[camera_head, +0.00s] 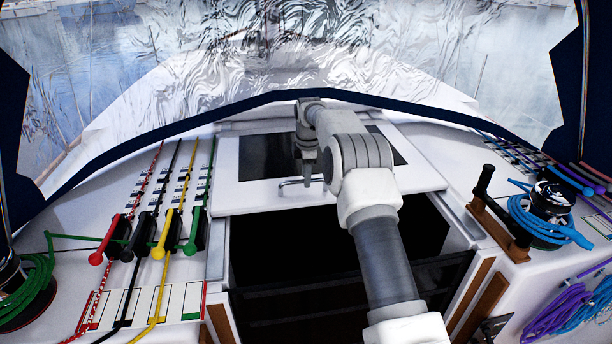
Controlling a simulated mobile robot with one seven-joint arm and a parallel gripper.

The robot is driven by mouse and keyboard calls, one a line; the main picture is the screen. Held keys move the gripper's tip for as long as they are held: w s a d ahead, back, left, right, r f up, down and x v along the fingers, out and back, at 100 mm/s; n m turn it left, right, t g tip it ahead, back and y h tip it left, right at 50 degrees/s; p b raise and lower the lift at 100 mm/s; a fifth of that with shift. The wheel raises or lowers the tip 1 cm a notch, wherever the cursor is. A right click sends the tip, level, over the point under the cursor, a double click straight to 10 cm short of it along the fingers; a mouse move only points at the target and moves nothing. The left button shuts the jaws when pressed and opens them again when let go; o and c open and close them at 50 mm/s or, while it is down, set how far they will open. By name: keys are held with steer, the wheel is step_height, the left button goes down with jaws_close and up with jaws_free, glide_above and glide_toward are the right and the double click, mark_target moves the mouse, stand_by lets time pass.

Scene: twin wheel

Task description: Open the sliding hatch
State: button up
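The sliding hatch (250,196) is a white panel with a dark window, in the upper middle of the head view. A small metal handle (290,183) is at its near edge. A dark companionway opening lies on the near side of the hatch. My gripper (308,181) points down at the handle, right of the handle's visible left end. Its fingers are small and partly merge with the handle, so I cannot tell whether they touch or grip it. My arm hides part of the hatch and the opening.
Rope clutches with red, black, yellow and green handles (150,237) stand on the left deck. A winch with blue rope (545,212) and a black-handled lever (484,183) stand on the right. A dark-edged spray hood with clear windows arches above the hatch.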

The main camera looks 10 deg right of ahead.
steer(key=shift+o, duration=0.3)
steer(key=s+r+b, duration=0.1)
steer(key=s+r, duration=0.2)
steer(key=r, duration=1.4)
steer(key=shift+s, duration=0.2)
